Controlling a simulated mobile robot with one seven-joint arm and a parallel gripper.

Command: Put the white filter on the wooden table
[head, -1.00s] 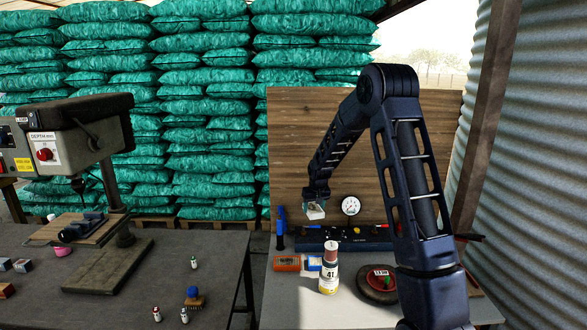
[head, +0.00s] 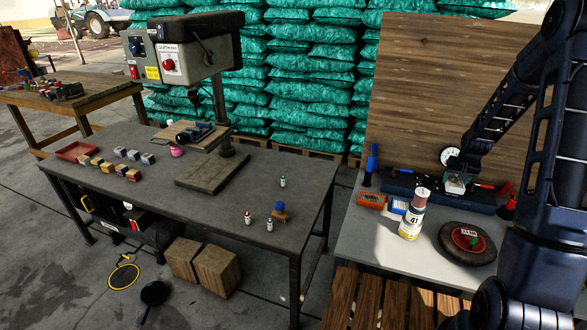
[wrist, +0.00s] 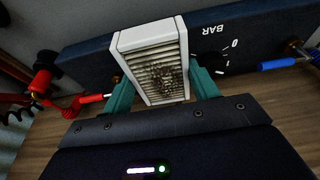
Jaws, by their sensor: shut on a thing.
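My gripper (head: 456,180) is shut on the white filter (wrist: 152,62), a white-framed block with pleated cream paper and a dark dirty patch. In the wrist view the teal fingers (wrist: 160,92) hold it by its sides. In the head view the filter (head: 455,187) is small and partly hidden under my wrist, in front of the dark gauge bar. A wooden table (head: 103,98) stands at the far left with tools and coloured items on it. A slatted wooden surface (head: 368,300) lies at the bottom, below the grey bench.
The grey bench (head: 365,235) holds a labelled bottle (head: 411,215), a wheel (head: 467,242) and small boxes. A dark workbench (head: 150,190) with a drill press (head: 185,50) stands between it and the far-left wooden table. The slatted surface looks bare where visible.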

